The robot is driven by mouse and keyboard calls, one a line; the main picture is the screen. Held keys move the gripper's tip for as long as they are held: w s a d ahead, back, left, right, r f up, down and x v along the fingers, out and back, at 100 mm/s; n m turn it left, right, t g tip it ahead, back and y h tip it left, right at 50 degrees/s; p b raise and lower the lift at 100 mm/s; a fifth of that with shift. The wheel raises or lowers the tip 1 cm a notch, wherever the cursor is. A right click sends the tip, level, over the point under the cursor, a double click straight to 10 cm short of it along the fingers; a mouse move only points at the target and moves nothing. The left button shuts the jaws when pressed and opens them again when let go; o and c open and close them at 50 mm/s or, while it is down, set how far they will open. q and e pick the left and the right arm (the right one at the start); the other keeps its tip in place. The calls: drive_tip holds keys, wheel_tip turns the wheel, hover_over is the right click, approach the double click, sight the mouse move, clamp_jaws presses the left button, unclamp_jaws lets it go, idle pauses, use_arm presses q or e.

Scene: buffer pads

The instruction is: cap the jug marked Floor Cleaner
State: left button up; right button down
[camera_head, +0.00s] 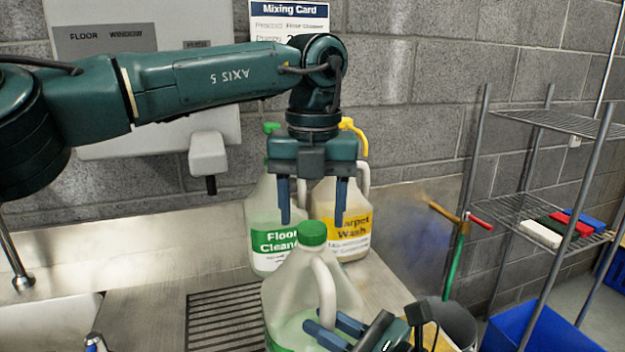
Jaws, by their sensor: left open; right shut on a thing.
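A translucent jug (285,283) stands at the front, with a green cap (313,233) on its neck. I cannot tell whether the cap is tight. A green label edge shows low on this jug, but no name is readable. My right gripper (336,331) is shut at its handle (325,287). My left gripper (313,208) is open and empty, pointing down just above the cap, with a finger to each side. Behind, a jug marked Floor Cleaner (265,215) with a green top (271,128) is partly hidden by the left gripper.
A Carpet Wash jug (353,243) with a yellow pump (354,135) stands beside the Floor Cleaner jug. A drain grate (225,315) is left of the front jug. A grey bucket (455,320) and a wire shelf rack (520,210) are at right. A wall dispenser (207,155) hangs behind.

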use_arm(q)
drive_tip(key=shift+f, duration=1.05)
drive_tip(key=shift+c, duration=0.6)
